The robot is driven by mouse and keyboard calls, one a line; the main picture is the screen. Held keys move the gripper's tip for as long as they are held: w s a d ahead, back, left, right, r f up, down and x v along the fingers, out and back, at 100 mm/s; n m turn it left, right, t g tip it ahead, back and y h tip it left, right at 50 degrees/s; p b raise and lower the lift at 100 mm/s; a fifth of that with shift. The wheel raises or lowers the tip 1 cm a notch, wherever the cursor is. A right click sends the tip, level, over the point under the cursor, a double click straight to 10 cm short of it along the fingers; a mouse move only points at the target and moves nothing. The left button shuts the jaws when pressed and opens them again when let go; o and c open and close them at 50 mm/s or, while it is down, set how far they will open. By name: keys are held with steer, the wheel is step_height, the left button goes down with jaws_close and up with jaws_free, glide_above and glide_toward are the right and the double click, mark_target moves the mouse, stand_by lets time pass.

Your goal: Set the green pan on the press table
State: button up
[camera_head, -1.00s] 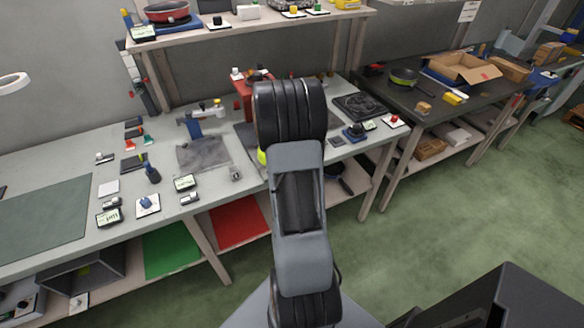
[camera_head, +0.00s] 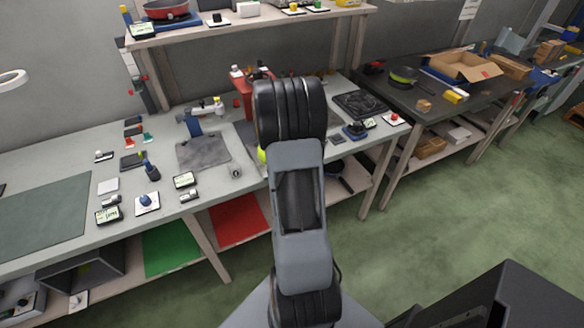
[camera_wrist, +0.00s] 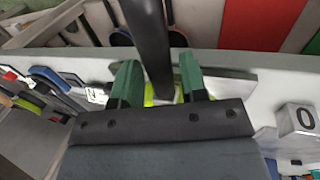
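In the wrist view, my gripper (camera_wrist: 158,72) has its two green fingers on either side of a dark handle (camera_wrist: 148,30), close against it. Lime green shows at the handle's lower end, a part of the green pan (camera_wrist: 149,96); the rest is hidden behind the gripper. In the head view, only a lime sliver of this pan (camera_head: 262,155) shows beside my arm, above the light table's front part. My arm hides the gripper there. The light table (camera_head: 70,155) carries a red press (camera_head: 243,100), partly behind my arm. Whether the pan touches the tabletop cannot be told.
Another dark pan with a lime band (camera_head: 403,76) sits on the dark table at right, near an open cardboard box (camera_head: 460,68). A grey mat (camera_head: 203,151) and several small devices lie left of my arm. A black plate (camera_head: 360,104) lies right of it.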

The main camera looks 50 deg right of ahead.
steer(key=o, duration=0.3)
steer(key=shift+f, duration=0.1)
steer(key=v, duration=1.4)
steer(key=s+a+r+n+t+y, duration=0.1)
steer(key=s+a+n+t, duration=0.1)
steer(key=a, duration=1.1)
steer(key=s+a+r+n+t+y, duration=0.1)
steer(key=s+a, duration=0.4)
steer(key=a, duration=0.9)
steer(key=shift+s+r+n+t+y, duration=0.15)
steer(key=shift+r+n+t+y, duration=0.3)
steer(key=shift+n+t, duration=0.45)
